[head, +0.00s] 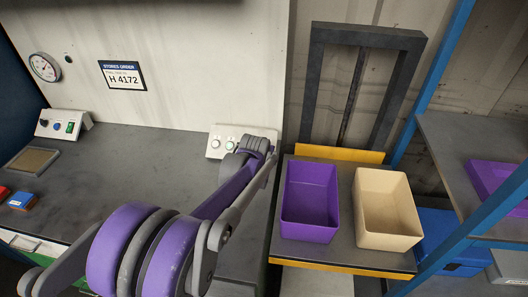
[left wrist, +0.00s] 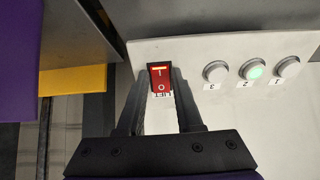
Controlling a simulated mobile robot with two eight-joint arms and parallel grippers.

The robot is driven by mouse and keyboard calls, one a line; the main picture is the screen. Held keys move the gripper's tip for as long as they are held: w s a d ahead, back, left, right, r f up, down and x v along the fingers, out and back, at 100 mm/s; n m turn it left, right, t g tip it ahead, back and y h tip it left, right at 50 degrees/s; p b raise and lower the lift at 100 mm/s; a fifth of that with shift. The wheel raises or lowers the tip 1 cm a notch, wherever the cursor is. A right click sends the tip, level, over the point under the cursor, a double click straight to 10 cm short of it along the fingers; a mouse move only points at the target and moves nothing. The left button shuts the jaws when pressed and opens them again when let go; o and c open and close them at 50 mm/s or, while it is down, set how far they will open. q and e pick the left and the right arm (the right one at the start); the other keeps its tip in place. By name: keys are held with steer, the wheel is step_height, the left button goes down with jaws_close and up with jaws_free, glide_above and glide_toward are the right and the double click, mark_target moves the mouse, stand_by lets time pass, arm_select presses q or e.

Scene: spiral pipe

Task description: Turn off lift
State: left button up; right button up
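The red rocker switch (left wrist: 160,76), marked I and O, sits on a white panel (left wrist: 205,48) above a label that reads LIFT. My left gripper (left wrist: 160,84) has its two fingers apart, one on each side of the switch; I cannot tell whether they touch it. Which side of the switch is pressed is unclear. In the head view my left arm reaches to the panel (head: 214,152), and hides the switch and the fingers. The lift platform (head: 345,245) stands right of the panel before a dark upright frame (head: 317,85). My right gripper is not in view.
Three round buttons line the panel; the middle one (left wrist: 253,69) glows green. A purple bin (head: 310,205) and a beige bin (head: 388,212) stand on the platform. A blue-posted shelf (head: 470,150) stands at right. The grey workbench (head: 120,165) is mostly clear.

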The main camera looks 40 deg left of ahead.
arm_select(q)
jaws_close()
steer(key=shift+w+a+r+g+h+p, duration=0.15)
steer(key=shift+r+g+h+p, duration=0.25)
steer(key=shift+g+p, duration=0.3)
steer(key=shift+w+g+h+p, duration=0.1)
steer(key=shift+g+h+p, duration=0.2)
steer(key=shift+g, duration=0.3)
steer(key=o, duration=0.5)
jaws_free()
